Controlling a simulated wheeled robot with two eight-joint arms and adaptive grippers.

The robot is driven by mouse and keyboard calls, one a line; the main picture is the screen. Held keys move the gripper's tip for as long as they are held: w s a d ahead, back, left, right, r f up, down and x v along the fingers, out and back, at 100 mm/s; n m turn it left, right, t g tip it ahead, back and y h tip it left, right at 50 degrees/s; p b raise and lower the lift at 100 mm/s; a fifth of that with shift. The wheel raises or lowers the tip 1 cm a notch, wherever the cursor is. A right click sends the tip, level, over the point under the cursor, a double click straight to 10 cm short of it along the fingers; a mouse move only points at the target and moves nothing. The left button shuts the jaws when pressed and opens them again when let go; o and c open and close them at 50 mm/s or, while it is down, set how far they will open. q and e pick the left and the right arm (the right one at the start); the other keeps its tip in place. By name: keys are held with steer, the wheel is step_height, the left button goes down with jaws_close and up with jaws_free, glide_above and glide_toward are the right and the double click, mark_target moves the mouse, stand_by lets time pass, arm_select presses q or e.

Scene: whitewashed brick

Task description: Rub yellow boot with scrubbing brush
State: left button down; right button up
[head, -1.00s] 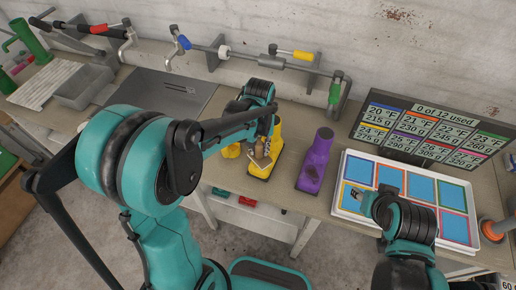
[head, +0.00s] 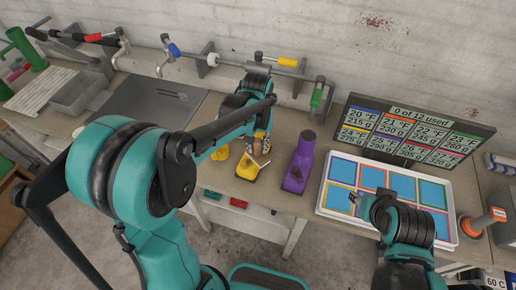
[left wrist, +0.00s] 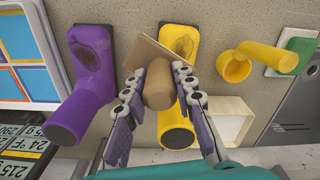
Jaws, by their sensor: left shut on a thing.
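The brush's flat tan head (left wrist: 150,55) is tilted and overlaps the boot beside the patch. I cannot tell whether it touches.
A white tray (head: 329,212) with coloured squares and a display screen (head: 418,131) stand on the right. A yellow mug-like thing (left wrist: 237,67) is near the yellow boot. Taps and pipes line the wall behind.

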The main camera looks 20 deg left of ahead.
mark_target(258, 140)
arm_select(q)
steer(key=shift+r, duration=0.6)
steer(key=shift+r+p, duration=1)
steer(key=shift+r, duration=0.1)
